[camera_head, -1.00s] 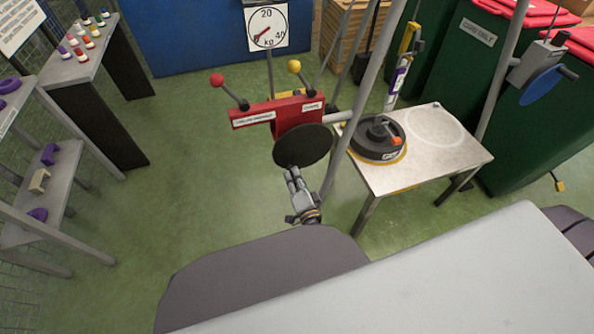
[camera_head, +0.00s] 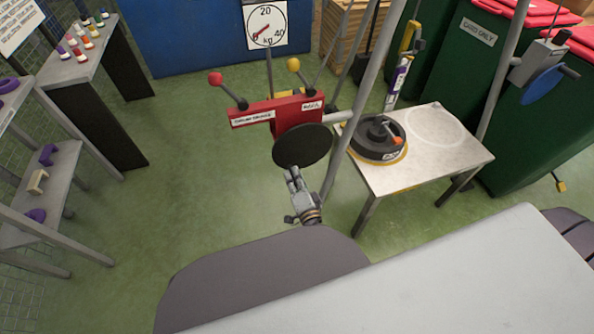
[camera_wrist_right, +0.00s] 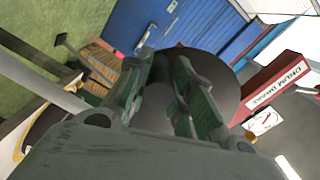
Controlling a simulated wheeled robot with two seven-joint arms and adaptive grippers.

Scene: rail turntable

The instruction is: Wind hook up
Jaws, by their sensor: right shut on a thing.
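A red winch housing (camera_head: 278,112) carries two levers, one with a red knob (camera_head: 215,78) and one with a yellow knob (camera_head: 293,64). A black disc (camera_head: 302,146) sits on its near side and also shows in the right wrist view (camera_wrist_right: 215,72). My right gripper (camera_head: 292,174) is at the disc's near lower edge. In the right wrist view its fingers are shut around a dark grey handle (camera_wrist_right: 156,104) in front of the disc. I cannot tell which thing is the winch's hook. My left gripper is not in view.
A metal table (camera_head: 440,160) to the right holds a black round weight (camera_head: 377,138) with an orange part. A grey post (camera_head: 352,120) stands close right of the winch. A dial scale (camera_head: 265,24) is behind. Shelves (camera_head: 60,185) stand at left. Green floor between is clear.

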